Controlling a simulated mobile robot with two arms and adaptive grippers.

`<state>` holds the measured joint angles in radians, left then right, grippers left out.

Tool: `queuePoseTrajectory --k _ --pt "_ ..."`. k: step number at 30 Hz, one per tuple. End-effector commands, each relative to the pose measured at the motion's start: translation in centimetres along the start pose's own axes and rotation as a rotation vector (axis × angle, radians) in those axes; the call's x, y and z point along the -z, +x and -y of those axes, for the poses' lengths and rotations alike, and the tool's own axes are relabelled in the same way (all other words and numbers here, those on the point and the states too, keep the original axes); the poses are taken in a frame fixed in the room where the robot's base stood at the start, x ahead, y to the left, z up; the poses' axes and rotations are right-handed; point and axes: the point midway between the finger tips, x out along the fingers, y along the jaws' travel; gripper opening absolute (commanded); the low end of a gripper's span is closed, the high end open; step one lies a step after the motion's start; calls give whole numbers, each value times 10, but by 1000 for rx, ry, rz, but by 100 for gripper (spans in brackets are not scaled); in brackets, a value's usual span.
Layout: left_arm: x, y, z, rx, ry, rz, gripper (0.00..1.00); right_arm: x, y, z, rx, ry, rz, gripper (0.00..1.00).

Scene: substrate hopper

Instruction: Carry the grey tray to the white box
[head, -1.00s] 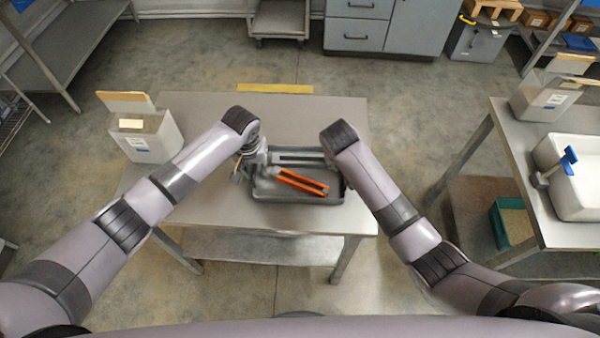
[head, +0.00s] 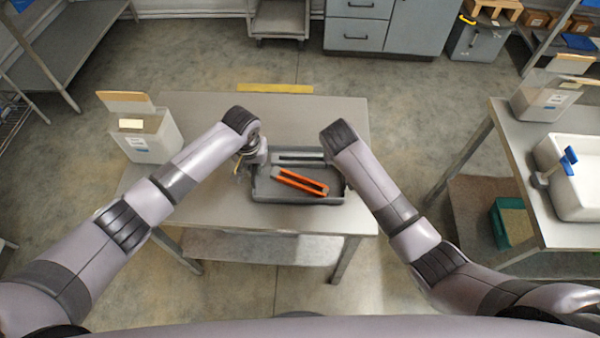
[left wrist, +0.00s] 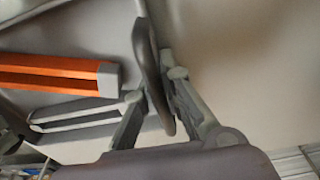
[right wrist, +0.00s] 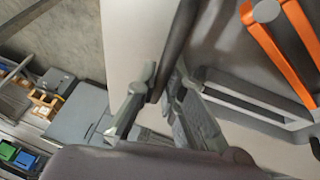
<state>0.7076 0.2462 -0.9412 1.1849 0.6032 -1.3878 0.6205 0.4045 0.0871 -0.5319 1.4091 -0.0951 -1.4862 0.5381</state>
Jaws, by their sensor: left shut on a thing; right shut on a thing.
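The grey tray (head: 265,191) sits at the front middle of the table, with an orange frame-like piece (head: 300,182) and a grey slotted piece (head: 300,158) lying in it. My left gripper (head: 256,160) is at the tray's left side. In the left wrist view its fingers (left wrist: 158,88) are shut on the tray's wall. In the right wrist view my right gripper (right wrist: 160,85) is shut on the opposite wall. My right forearm hides that grip in the head view. A white box (head: 152,145) with a label stands at the table's left end.
The grey table (head: 225,208) is clear between box and tray, and behind the tray. A yellow strip (head: 275,88) lies on the floor behind it. A second table (head: 525,160) at right bears another pale box (head: 543,100) and a white tub (head: 580,195).

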Motion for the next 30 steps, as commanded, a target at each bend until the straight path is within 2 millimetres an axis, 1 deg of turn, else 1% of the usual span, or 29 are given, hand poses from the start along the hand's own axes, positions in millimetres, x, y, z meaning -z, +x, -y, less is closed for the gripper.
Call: queuePoseTrajectory --k 1,11,17,24,30 --pt "1 -1 2 2 -1 -2 0 -1 1 -3 -8 -3 2 0" --pt "3 -5 2 3 -1 -4 0 0 -2 -4 -10 -4 2 0" --pt "5 -19 2 3 -1 -4 0 5 -14 -8 -12 -4 4 0" --pt "9 -43 3 4 -1 -5 0 14 -35 -13 -13 -4 5 0" --pt "10 -52 3 5 -2 -5 0 17 -43 -15 -14 -5 7 0"
